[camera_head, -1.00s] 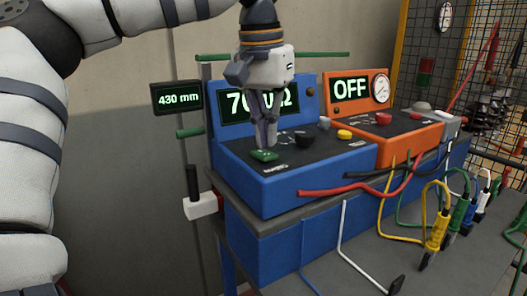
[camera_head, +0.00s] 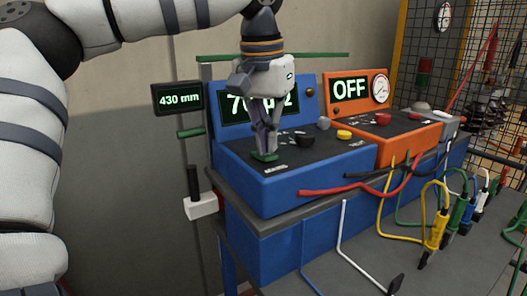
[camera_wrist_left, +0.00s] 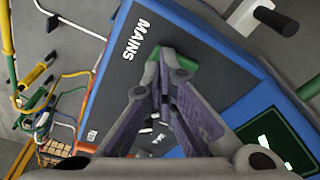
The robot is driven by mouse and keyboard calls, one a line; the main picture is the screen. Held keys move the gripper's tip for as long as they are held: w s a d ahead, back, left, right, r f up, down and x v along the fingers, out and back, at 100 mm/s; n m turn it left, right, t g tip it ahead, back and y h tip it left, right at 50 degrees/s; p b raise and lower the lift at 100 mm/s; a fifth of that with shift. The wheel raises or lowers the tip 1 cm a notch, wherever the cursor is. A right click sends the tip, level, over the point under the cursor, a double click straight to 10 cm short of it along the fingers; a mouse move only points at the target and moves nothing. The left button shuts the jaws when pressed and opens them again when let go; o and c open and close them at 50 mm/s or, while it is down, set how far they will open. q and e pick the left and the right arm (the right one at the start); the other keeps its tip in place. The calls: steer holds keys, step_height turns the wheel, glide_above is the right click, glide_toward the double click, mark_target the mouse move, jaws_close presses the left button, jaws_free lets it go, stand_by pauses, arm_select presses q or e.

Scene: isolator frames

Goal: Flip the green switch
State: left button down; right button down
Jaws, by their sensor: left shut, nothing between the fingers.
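The green switch (camera_head: 259,157) sits on the dark top of the blue console (camera_head: 290,187), near its front left corner. In the left wrist view the green switch (camera_wrist_left: 152,73) shows next to the white word MAINS, partly hidden by the fingertips. My left gripper (camera_head: 266,152) points down at the switch, its fingers shut and empty. Its tips are at or just over the switch; I cannot tell whether they touch. The left gripper's fingers (camera_wrist_left: 168,68) also converge over the switch in the left wrist view. My right gripper is not in view.
The blue console's display stands behind my gripper, which partly covers it. A black knob (camera_head: 305,140) is close by on the right. A red cable (camera_head: 345,190) and several others hang in front.

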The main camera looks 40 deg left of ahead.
mark_target(268, 155)
arm_select(q)
steer(key=shift+f, duration=0.45)
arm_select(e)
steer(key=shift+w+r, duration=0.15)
arm_select(q)
step_height(268, 155, up, 2)
steer(key=shift+r+p, duration=0.15)
steer(key=shift+p, duration=0.2)
steer(key=shift+r, duration=2.4)
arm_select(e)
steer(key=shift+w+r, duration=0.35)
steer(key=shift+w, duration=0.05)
